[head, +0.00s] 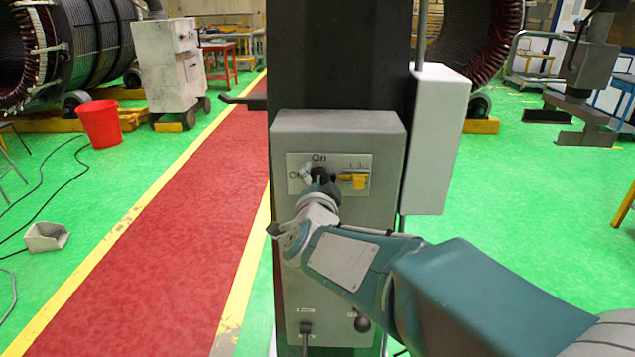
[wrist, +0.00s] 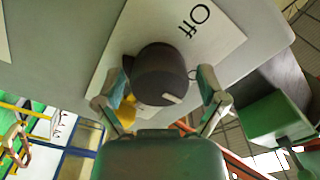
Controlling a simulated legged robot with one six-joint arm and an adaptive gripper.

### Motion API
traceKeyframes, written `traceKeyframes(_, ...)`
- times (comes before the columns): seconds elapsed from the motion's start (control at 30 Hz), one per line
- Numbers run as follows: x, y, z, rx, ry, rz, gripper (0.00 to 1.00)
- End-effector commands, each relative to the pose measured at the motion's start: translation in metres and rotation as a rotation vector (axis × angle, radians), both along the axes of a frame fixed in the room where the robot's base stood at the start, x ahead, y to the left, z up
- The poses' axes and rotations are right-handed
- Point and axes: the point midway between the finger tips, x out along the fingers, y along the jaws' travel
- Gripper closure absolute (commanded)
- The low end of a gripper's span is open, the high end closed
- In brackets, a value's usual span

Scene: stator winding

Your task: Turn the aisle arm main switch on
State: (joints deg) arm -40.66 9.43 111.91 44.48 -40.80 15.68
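The main switch is a dark round knob (wrist: 160,75) on a pale label plate (wrist: 222,50) in the wrist view. Its white mark points to the lower right of that view. The word Off is printed above and right of the knob. My gripper (wrist: 163,87) has one finger on each side of the knob, with a gap visible at the right finger. In the head view my gripper (head: 320,190) is at the plate on the grey control box (head: 385,225) and partly hides the knob (head: 320,174). On is printed above the knob.
A yellow switch (head: 355,181) sits right of the knob on the same plate. A light grey box (head: 437,140) hangs on the dark column's right side. A red bucket (head: 100,123) and a wheeled cabinet (head: 167,70) stand back left. The red aisle (head: 165,220) is clear.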

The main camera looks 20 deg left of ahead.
Motion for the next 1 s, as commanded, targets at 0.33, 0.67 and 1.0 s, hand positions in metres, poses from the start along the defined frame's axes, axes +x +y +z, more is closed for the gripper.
traceKeyframes(0.33, -0.001, 0.000, -0.002, -0.003, 0.003, 0.001, 0.00)
traceKeyframes(0.67, -0.043, -0.009, -0.001, -0.001, 0.002, 0.005, 0.00)
traceKeyframes(1.0, -0.104, -0.023, -0.002, -0.003, 0.003, 0.004, 0.00)
